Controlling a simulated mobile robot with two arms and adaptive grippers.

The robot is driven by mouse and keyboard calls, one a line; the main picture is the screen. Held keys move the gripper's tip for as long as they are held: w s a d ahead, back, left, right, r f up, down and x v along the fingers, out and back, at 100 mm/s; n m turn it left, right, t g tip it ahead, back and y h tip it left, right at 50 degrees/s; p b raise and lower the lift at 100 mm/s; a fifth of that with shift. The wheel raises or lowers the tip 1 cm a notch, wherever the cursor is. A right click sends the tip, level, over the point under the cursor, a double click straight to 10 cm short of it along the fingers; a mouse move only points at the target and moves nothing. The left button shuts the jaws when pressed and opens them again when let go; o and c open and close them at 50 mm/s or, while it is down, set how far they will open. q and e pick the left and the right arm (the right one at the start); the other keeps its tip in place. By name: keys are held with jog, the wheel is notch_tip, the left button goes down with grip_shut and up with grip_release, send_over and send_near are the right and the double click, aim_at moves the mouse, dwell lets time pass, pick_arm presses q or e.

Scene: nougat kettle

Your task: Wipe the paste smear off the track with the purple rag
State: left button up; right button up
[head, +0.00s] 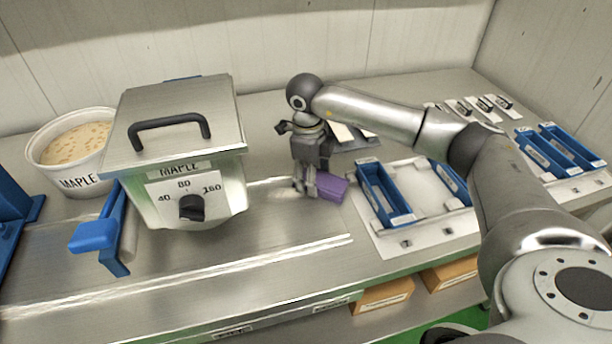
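The purple rag (331,188) is a small block-like cloth at the right end of the metal track (190,262) on the bench. My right gripper (308,187) points down over the track, with its fingertips at the left end of the rag. It appears shut on the rag, though the far finger is partly hidden. The rag is at or just above the track surface; I cannot tell whether it touches. A pale, whitish patch (272,191), which looks like the paste smear, lies on the track just left of the gripper. My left gripper is not in view.
A steel kettle (178,130) labelled MAPLE, with a dial and blue-handled lever (90,236), stands left of the gripper. Blue trays (384,195) on a white board are close right. The front track is clear.

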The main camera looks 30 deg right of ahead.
aim_at(319, 175)
jog(key=shift+s+d, duration=0.1)
jog(key=shift+d, duration=0.55)
jog(key=shift+r+p, duration=0.25)
jog(key=shift+p, duration=0.05)
jog(key=r+p, duration=0.1)
jog(key=r, duration=0.1)
jog(key=d+r+p, duration=0.1)
jog(key=r, duration=0.1)
jog(key=shift+s+d+r+p, duration=0.1)
jog(key=shift+s+r+p, duration=0.1)
jog(key=shift+p, duration=0.15)
jog(key=shift+c, duration=0.8)
jog(key=shift+r, duration=0.3)
jog(key=shift+w+a+r+p, duration=0.1)
jog(key=shift+a+r+p, duration=0.1)
jog(key=shift+a+p, duration=0.15)
jog(key=shift+a, duration=0.2)
jog(key=shift+d, duration=0.1)
